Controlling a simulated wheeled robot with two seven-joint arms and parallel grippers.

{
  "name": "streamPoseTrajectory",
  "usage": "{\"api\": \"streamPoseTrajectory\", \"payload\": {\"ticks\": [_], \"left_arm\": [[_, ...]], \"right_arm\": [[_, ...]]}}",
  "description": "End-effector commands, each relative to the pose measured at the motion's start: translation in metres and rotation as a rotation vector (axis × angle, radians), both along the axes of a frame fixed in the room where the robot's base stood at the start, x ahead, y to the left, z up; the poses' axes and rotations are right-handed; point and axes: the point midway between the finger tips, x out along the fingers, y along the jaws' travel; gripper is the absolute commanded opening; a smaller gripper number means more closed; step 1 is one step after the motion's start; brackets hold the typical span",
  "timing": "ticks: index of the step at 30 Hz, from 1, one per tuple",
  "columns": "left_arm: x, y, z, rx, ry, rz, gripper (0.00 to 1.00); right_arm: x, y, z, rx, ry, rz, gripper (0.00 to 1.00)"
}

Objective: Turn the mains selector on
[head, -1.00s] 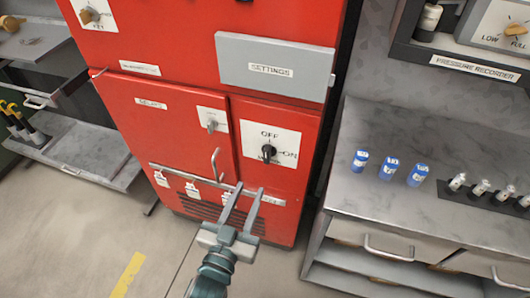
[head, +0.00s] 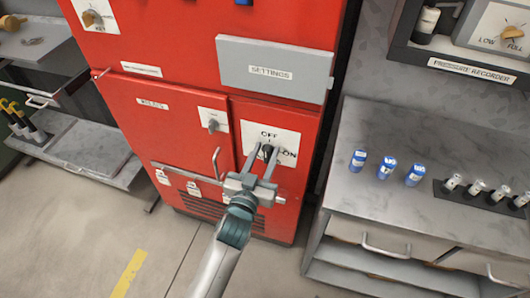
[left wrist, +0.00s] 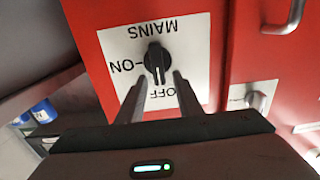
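The mains selector is a black knob (left wrist: 157,62) on a white plate (left wrist: 190,45) marked MAINS, OFF and ON, on the front of the red cabinet. The left wrist view shows it upside down, with OFF below and ON at left. The knob's grip lies roughly in line with OFF, not turned toward ON. My left gripper (head: 264,152) is in front of the plate, its two fingers apart. In the left wrist view the fingertips (left wrist: 158,80) flank the knob's lower part; contact cannot be made out. In the head view the fingers partly hide the knob. My right gripper is out of view.
The red cabinet (head: 165,120) has a grey SETTINGS panel (head: 275,68) above the selector and a door handle (head: 216,162) to its left. A rail with tags (head: 192,189) runs below. A grey counter (head: 345,190) with blue cylinders (head: 387,168) stands at right.

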Motion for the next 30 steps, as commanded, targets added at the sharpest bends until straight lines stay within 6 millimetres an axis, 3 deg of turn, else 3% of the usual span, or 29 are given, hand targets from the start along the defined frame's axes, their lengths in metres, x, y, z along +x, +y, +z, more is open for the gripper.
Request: {"api": "streamPoseTrajectory", "payload": {"ticks": [8, 12, 30], "left_arm": [[0.0005, -0.0002, -0.0003, 0.0, 0.0, 0.0, 0.33], [0.0004, 0.0, -0.0003, 0.0, 0.0, 0.0, 0.0], [-0.0005, -0.0029, 0.0005, 0.098, -0.031, 0.0, 0.0]], "right_arm": [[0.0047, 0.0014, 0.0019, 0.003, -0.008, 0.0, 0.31], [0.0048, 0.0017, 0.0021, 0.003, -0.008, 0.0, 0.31], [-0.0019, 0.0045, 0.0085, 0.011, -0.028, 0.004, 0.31]]}}
